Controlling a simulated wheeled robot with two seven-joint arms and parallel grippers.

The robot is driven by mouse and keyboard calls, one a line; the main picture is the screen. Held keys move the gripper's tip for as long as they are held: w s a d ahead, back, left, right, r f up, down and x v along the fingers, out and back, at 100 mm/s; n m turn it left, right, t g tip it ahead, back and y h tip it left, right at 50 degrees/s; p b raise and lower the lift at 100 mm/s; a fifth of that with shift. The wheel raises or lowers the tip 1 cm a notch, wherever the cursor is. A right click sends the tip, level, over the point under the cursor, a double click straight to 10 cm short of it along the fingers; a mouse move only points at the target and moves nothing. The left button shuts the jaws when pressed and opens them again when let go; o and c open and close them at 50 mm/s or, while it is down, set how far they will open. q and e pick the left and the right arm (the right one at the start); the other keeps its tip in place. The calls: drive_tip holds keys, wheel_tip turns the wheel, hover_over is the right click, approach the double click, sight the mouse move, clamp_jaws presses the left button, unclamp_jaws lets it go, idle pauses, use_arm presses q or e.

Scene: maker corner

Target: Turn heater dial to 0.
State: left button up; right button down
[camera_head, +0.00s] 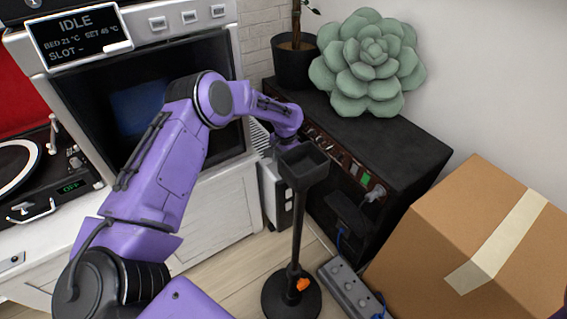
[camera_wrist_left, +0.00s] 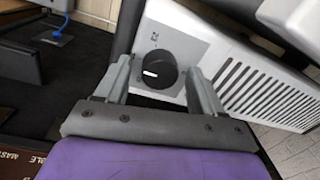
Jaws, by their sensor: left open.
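The heater (camera_head: 271,196) is a pale box on the floor between the white cabinet and the black unit, mostly hidden in the head view. In the left wrist view its light front panel (camera_wrist_left: 199,49) carries a round black dial (camera_wrist_left: 160,72) with a white pointer mark. The mark lies roughly sideways in that picture. My left gripper (camera_wrist_left: 159,66) is open, with one finger on each side of the dial; I cannot tell whether they touch it. In the head view the gripper's fingers are hidden behind the stand's tray. My right gripper is not in view.
A black stand with a small tray (camera_head: 302,165) rises in front of the heater. A black unit (camera_head: 385,150) bearing a succulent (camera_head: 368,62) stands to the right. A cardboard box (camera_head: 440,235) and a grey power strip (camera_head: 345,288) are at lower right.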

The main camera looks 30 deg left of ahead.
use_arm(q)
drive_tip(key=c, duration=1.1)
drive_tip(key=shift+o, duration=0.2)
